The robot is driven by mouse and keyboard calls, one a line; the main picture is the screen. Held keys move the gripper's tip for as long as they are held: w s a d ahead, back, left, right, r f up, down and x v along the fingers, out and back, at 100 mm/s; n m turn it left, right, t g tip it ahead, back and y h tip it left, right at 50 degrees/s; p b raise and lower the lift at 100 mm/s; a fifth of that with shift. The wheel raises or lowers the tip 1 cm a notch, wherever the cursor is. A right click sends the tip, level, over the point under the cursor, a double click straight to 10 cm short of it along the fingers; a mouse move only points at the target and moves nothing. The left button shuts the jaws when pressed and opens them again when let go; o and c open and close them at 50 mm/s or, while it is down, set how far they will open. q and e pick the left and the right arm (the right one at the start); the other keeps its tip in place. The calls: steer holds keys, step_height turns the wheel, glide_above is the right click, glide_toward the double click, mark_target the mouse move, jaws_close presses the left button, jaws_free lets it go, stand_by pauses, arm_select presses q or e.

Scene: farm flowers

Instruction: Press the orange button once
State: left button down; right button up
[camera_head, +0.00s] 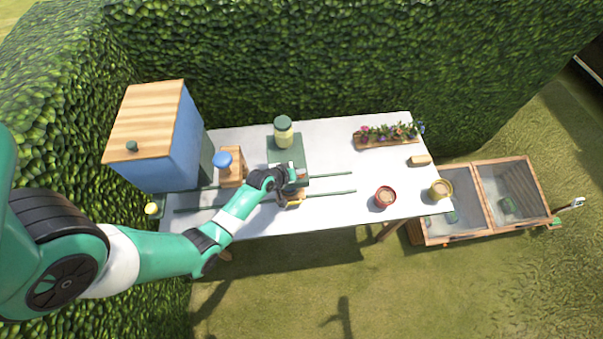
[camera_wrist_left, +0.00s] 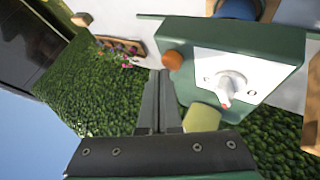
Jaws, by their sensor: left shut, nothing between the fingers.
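The orange button (camera_wrist_left: 173,60) is a round knob near the left end of a green box (camera_wrist_left: 215,33) in the left wrist view. Beside it on the box is a white panel (camera_wrist_left: 258,68) with a white dial (camera_wrist_left: 231,84) that has a red tip. My left gripper (camera_wrist_left: 160,76) is shut and empty, its fingertips close to the button; I cannot tell whether they touch it. My right gripper is not in view.
A jar (camera_head: 283,132) stands at the green box. A wooden block with a blue top (camera_head: 222,159) and a large blue box (camera_head: 180,140) are to the left. Green rails (camera_head: 330,193) run along the table. A flower planter (camera_head: 388,140) and pots (camera_head: 385,197) are to the right.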

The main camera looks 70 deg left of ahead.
arm_select(q)
steer(key=shift+f+b, duration=0.4)
steer(key=shift+f, duration=0.15)
steer(key=shift+r, duration=0.1)
stand_by(0.4)
steer(key=shift+r+p, duration=0.95)
steer(key=shift+p, duration=0.1)
step_height(320, 180, up, 5)
steer(key=p, duration=0.5)
steer(key=shift+r, duration=0.1)
